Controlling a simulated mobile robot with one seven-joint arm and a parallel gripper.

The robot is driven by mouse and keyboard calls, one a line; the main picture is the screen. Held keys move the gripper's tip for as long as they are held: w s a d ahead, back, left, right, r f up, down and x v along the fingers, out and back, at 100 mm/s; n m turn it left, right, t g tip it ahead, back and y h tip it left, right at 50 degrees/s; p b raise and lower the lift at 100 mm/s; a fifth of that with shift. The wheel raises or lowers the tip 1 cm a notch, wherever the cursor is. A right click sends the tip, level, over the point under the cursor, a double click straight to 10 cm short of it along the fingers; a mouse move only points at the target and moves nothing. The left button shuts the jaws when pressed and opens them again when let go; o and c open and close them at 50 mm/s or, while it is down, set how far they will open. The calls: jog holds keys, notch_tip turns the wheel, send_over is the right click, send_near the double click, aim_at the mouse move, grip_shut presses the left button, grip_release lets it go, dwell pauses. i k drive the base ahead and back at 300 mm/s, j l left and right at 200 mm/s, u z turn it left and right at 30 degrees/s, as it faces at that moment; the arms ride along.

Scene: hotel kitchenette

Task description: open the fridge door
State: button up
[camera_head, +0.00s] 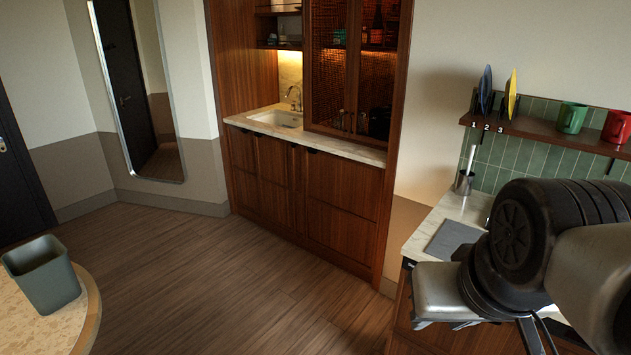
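No fridge door can be made out for certain. Wooden cabinet fronts (335,215) stand below the marble counter with the sink, all closed; I cannot tell whether one of them is the fridge door. My arm comes in from the right edge, and my gripper (450,295) shows at the lower right, in front of the right-hand counter. It is apart from the sink cabinets. Its fingers are mostly hidden by its own body and the arm, so I cannot tell whether it is open or shut.
A sink (277,118) is set in the far counter. The wooden floor (220,275) in the middle is clear. A round table (85,325) with a grey-green bin (43,275) stands at lower left. A shelf (545,131) with plates and mugs hangs above the right counter (425,235).

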aim_at(344, 195)
jog(key=i+j+u, duration=0.1)
jog(key=i+u, duration=0.35)
jog(key=i, duration=1.6)
jog(key=i+j+z, duration=0.1)
jog(key=i, duration=0.65)
jog(key=i+j+z, duration=0.15)
jog(key=i, duration=0.65)
jog(key=i+z, duration=0.15)
jog(key=k+j, duration=0.05)
